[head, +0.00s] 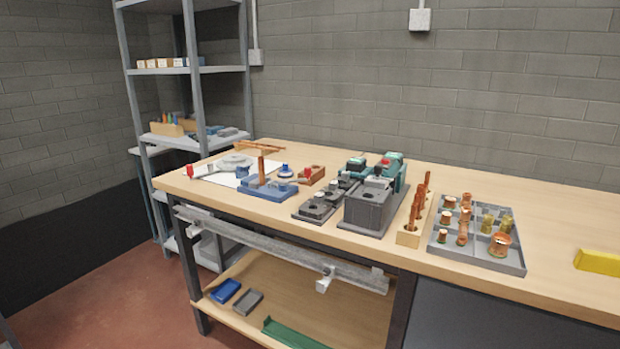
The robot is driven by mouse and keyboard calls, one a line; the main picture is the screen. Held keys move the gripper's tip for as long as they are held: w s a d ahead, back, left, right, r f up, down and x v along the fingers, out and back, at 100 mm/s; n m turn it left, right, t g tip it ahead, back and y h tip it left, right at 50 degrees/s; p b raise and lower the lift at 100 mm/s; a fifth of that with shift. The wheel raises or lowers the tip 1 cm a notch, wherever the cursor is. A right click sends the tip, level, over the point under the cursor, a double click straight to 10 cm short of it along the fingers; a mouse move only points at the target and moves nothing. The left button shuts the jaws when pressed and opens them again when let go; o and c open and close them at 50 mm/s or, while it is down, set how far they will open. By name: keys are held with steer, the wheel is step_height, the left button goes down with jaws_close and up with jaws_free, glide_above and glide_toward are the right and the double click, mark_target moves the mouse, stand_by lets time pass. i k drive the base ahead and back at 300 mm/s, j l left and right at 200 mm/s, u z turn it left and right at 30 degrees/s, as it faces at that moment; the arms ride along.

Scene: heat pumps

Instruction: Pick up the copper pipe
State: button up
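Copper pipes show in more than one place on the workbench in the head view, and I cannot tell which one the task names. Several upright copper pipes (418,205) stand in a wooden block (408,238) right of the grey machine. One short copper pipe (261,168) stands upright in a blue fixture (268,191). Long thin copper pieces (258,148) lie at the back left edge of the bench. My gripper is not in view.
The workbench (560,225) also bears a grey machine (370,208), a teal device (390,172), a divided grey tray (475,262) of copper and brass fittings, and a yellow object (598,262). Shelving (190,70) stands at left. Bare bench top lies at the right.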

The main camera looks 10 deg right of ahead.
mark_target(261, 159)
steer(key=i+j+u, duration=0.1)
steer(key=i+j, duration=0.15)
steer(key=i, duration=0.3)
steer(key=i+j+u, duration=0.1)
steer(key=i+j, duration=0.15)
steer(key=i, duration=0.3)
steer(key=i+j+u, duration=0.1)
steer(key=i, duration=0.5)
steer(key=i+j+u, duration=0.1)
steer(key=i, duration=0.45)
steer(key=j, duration=0.1)
